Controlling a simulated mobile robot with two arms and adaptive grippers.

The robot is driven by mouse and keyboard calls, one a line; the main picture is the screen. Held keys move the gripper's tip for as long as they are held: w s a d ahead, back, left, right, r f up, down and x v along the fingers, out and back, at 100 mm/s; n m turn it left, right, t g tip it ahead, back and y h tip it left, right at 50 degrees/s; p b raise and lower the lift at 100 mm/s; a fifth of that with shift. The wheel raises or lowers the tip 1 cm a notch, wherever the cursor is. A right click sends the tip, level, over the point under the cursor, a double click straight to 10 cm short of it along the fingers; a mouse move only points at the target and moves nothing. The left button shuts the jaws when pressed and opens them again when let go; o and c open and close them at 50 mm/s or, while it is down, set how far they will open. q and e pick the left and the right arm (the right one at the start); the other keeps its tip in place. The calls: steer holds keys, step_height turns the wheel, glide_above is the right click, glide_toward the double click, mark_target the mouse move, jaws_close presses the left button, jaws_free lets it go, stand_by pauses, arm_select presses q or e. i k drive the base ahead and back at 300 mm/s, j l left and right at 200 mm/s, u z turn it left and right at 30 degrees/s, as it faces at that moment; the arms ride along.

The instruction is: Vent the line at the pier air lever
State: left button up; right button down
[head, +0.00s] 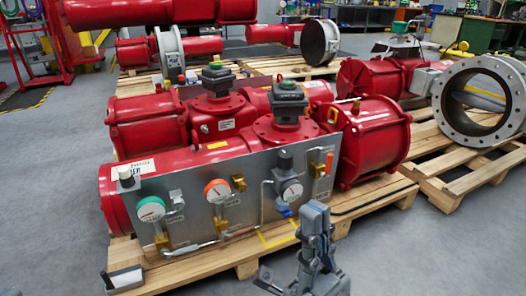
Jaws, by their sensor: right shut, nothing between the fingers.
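A grey panel (196,190) is mounted on the front of a red valve actuator (110,204) on a wooden pallet. The panel carries a green-faced gauge (151,209), an orange-rimmed gauge (217,191) and a white gauge (292,192) with a blue part (282,210) below it. An orange lever-like part (329,163) stands at the panel's right end. I cannot tell which part is the pier air lever. My right gripper (315,214) is shut and empty, pointing up in front of the panel's lower right, apart from the orange part. My left gripper is not in view.
A small tray (125,279) lies at the pallet's front left corner. More red actuators (370,140) stand behind and to the right. A large flanged ring (440,98) rests on a pallet at right. Grey floor (430,255) is clear at the front right.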

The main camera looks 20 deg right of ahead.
mark_target(323, 175)
steer(key=i+l+u, duration=0.1)
steer(key=l+u, duration=0.25)
steer(key=l, duration=0.3)
steer(key=l+u, duration=0.4)
steer(key=l, duration=0.25)
steer(key=l+u, duration=0.35)
steer(key=l, duration=0.35)
steer(key=k+l+u, duration=0.2)
steer(key=l+u, duration=0.2)
steer(key=l, duration=0.25)
steer(key=k+l, duration=0.1)
steer(key=l, duration=0.25)
steer(key=k+l, duration=0.1)
steer(key=l, duration=0.3)
steer(key=k+l, duration=0.1)
steer(key=l, duration=0.25)
steer(key=k+l, duration=0.1)
steer(key=l, duration=0.3)
steer(key=k+l+u, duration=0.1)
steer(key=l, duration=0.25)
steer(key=k+l, duration=0.15)
steer(key=l, duration=0.25)
steer(key=k+l, duration=0.1)
steer(key=l, duration=0.25)
steer(key=i+l, duration=0.1)
steer(key=i, duration=0.3)
